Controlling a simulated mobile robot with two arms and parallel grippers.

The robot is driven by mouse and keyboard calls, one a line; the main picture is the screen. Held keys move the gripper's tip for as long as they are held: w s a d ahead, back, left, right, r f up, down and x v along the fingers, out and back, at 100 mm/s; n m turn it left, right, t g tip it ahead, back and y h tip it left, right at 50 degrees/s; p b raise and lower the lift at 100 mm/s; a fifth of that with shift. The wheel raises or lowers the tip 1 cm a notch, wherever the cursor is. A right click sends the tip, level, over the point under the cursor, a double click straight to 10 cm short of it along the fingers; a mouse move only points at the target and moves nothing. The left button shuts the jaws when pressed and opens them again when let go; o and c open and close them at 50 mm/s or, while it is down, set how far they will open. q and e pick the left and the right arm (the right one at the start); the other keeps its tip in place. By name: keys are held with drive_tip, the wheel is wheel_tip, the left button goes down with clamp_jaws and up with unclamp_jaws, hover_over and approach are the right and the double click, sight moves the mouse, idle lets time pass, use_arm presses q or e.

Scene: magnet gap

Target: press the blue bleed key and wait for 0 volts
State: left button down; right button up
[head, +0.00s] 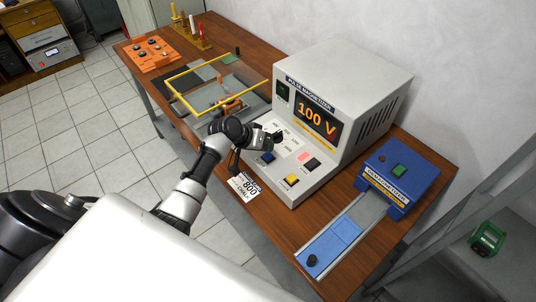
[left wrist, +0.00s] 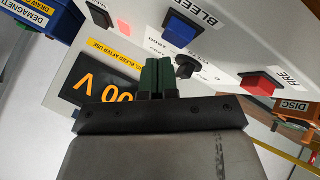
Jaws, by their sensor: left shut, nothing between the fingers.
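The grey pulse magnetizer (head: 345,90) stands on the wooden bench, and its display (head: 317,117) reads 100 V in orange. The blue bleed key (head: 267,157) is on its sloping front panel. In the left wrist view the blue key (left wrist: 182,28), labelled BLEED, is at the top, past the fingertips. My left gripper (head: 276,139) is over the panel, a little behind the blue key. Its green fingers (left wrist: 157,76) are shut with nothing between them and appear apart from the key. The display (left wrist: 105,98) is partly hidden by the gripper. My right gripper is out of view.
A yellow key (head: 291,180) is on the same panel. A red FIRE key (left wrist: 260,82) and black knob (left wrist: 187,66) are near the fingers. A blue demagnetizer (head: 400,172) stands at right; a yellow frame (head: 200,65) and orange box (head: 150,54) lie at left.

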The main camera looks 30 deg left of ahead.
sight(267, 154)
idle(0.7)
use_arm(q)
drive_tip(key=shift+f, duration=0.4)
drive_tip(key=shift+f+b, duration=0.55)
drive_tip(key=shift+b, duration=0.1)
idle(0.4)
drive_tip(key=shift+r, duration=0.15)
drive_tip(key=shift+r+p, duration=0.8)
drive_tip(key=shift+p, duration=0.15)
wheel_tip(267, 154, up, 5)
drive_tip(key=p, duration=0.4)
drive_tip(key=shift+p, duration=0.35)
